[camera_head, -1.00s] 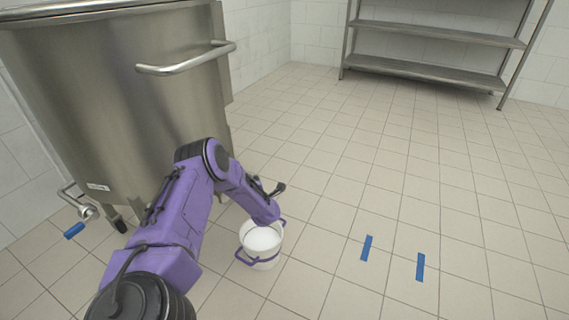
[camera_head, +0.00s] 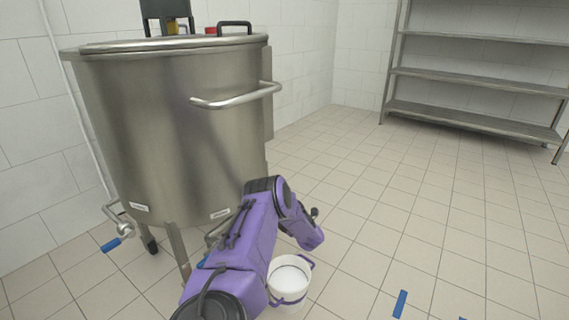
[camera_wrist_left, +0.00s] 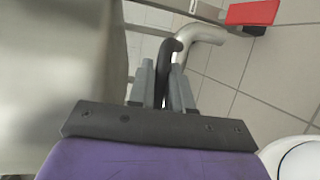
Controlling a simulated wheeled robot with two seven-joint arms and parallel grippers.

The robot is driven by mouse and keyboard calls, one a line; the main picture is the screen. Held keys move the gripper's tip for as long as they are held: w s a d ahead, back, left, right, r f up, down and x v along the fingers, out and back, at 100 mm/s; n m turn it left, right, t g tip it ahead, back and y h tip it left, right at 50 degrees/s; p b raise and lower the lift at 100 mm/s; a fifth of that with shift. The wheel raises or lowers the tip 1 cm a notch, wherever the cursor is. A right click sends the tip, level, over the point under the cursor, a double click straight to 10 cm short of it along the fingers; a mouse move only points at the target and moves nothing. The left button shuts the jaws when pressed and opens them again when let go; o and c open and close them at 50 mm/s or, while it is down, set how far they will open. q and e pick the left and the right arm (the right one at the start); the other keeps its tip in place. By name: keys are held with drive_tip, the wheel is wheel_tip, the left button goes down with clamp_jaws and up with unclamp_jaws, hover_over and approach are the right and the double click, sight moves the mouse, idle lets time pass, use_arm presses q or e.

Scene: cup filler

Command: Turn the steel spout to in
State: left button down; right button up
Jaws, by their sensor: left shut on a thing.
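The steel spout (camera_wrist_left: 205,33) is a bent pipe at the top of the left wrist view, with a red handle (camera_wrist_left: 252,12) beside it. My left gripper (camera_wrist_left: 163,85) is shut on a dark curved bar that meets the pipe's left end; it looks like part of the spout. In the head view my left arm reaches down in front of the steel vessel (camera_head: 170,130), and hides its gripper and most of the spout. A white bucket (camera_head: 291,268) stands on the floor just right of the arm. My right gripper is out of view.
A valve with a blue handle (camera_head: 110,244) sits low on the vessel's left side. A steel handrail (camera_head: 235,98) sticks out from the vessel. Blue tape (camera_head: 399,304) marks the floor at the front right. A shelf rack (camera_head: 470,120) stands at the back right. The floor between is clear.

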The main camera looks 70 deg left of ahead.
use_arm(q)
drive_tip(key=shift+s+a+r, duration=0.1)
drive_tip(key=shift+s+a, duration=0.1)
drive_tip(key=c, duration=1.1)
unclamp_jaws()
drive_tip(key=shift+w, duration=0.15)
drive_tip(key=shift+d, duration=0.15)
drive_tip(key=p+v, duration=0.3)
drive_tip(key=v, duration=0.7)
drive_tip(key=shift+d+p, duration=0.2)
drive_tip(key=shift+p, duration=0.15)
